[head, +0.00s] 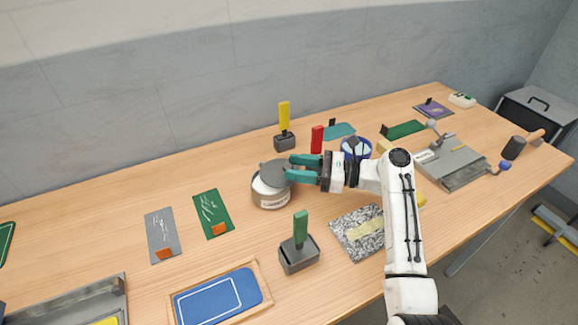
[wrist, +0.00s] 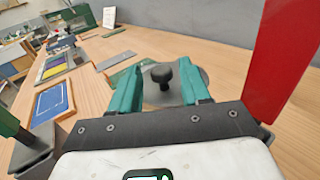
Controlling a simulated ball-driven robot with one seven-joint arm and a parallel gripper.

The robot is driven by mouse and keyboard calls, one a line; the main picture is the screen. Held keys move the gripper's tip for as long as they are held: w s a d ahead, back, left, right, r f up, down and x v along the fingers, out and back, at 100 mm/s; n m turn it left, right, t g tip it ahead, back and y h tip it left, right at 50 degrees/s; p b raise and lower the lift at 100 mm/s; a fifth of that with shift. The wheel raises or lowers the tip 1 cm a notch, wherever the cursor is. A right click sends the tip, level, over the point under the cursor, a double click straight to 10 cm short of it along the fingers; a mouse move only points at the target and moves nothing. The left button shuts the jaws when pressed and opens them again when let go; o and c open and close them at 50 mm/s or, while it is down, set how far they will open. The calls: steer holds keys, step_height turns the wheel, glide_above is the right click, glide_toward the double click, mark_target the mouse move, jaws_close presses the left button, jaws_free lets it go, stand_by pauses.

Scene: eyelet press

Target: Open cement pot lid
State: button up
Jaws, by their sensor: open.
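The grey lid shows behind the knob (wrist: 203,82). The pot's body is hidden there.
A red-handled tool (head: 317,139) stands close behind my gripper and looms at right in the wrist view (wrist: 285,55). A yellow-handled tool (head: 284,117) stands behind the pot, a green-handled one (head: 300,231) in front. Green (head: 213,211) and grey cards (head: 162,232) lie left.

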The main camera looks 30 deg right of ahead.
steer(key=v, duration=0.8)
steer(key=shift+b, duration=0.35)
steer(key=shift+c, duration=0.2)
